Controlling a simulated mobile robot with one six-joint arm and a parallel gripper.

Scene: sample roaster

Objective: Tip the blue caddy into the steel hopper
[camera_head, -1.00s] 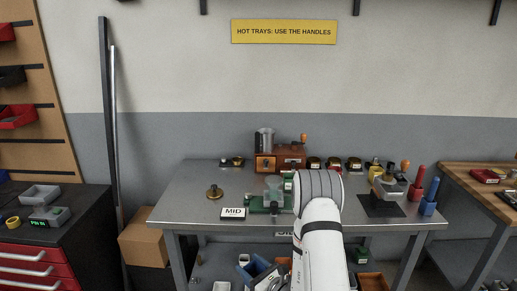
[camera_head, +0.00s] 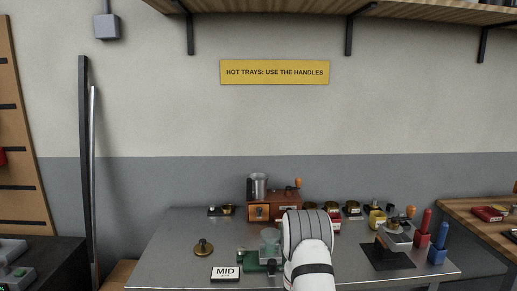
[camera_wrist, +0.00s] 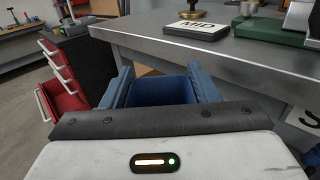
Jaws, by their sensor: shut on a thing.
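The blue caddy (camera_wrist: 160,93) is in the wrist view, just beyond my wrist and beside the table's front edge, with its open top showing. My gripper (camera_wrist: 161,79) is shut on it; the contents are not clear. In the head view my arm hides the gripper and caddy. A grey cylindrical hopper (camera_head: 257,187), seemingly the steel one, sits on a wooden crank box at the back of the table.
The steel table (camera_head: 170,245) has a MID sign (camera_head: 225,273) and a brass knob (camera_head: 203,248) at left. A black mat (camera_head: 388,257) with a scoop-like item, a red holder (camera_head: 423,242) and a blue holder (camera_head: 438,256) stand at right. Red drawers (camera_wrist: 62,95) show in the wrist view.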

